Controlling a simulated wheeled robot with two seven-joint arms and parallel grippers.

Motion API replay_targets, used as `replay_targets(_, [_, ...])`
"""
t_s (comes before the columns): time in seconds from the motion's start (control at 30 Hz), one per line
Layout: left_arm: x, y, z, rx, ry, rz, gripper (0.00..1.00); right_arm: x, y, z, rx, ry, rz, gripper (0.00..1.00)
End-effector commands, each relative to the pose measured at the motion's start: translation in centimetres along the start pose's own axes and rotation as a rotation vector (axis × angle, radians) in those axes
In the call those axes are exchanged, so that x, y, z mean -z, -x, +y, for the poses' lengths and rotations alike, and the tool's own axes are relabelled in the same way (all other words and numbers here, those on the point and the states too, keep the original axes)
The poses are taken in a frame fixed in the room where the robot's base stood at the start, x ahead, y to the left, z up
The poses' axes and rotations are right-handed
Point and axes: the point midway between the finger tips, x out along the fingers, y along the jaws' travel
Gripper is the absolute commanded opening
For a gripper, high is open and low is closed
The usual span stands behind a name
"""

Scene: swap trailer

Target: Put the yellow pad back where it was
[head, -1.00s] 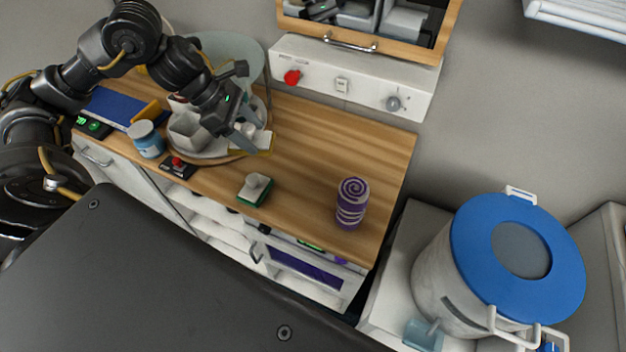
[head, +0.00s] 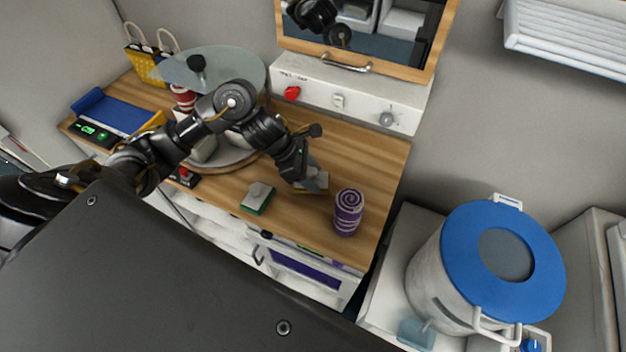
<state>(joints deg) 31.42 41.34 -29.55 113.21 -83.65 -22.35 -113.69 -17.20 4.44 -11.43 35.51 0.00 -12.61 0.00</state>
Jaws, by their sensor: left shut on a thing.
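My left gripper (head: 311,178) is over the wooden counter, left of the purple swirled cylinder. It is shut on the yellow pad (head: 311,191), a thin yellow piece with a pale block on top. The gripper fingers partly hide the pad. The pad is at or just above the counter; I cannot tell if it touches. A similar green pad (head: 258,198) with a white block stands on the counter to its left. My right gripper is not in view.
The purple cylinder (head: 348,212) stands close to the right of the held pad. A white panel (head: 340,97) with a red knob runs along the back. A round board (head: 238,165) is behind my arm. A blue-lidded pot (head: 456,290) stands right of the counter.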

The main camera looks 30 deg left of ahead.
Motion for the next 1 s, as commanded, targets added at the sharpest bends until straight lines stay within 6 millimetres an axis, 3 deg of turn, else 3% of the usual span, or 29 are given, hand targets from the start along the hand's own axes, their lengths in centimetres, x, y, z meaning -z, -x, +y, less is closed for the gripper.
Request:
replay_targets(0.2, [1.3, -2.4, -0.2, 0.005, 0.006, 0.0, 0.33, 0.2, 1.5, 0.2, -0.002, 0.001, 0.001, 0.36])
replay_targets(0.47, [1.7, -2.9, -0.1, 0.004, 0.001, 0.002, 0.29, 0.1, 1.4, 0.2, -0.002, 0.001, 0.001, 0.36])
replay_targets(0.5, [1.7, -2.9, -0.1, 0.004, 0.002, 0.002, 0.59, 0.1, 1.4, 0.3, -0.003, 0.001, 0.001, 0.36])
replay_targets(0.67, [1.8, -2.9, -0.1, 0.004, 0.002, 0.003, 0.8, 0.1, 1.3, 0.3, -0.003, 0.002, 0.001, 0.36])
replay_targets(1.0, [1.6, -2.4, 0.0, 0.001, 0.0, 0.0, 0.81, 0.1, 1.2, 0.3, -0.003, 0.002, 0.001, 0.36])
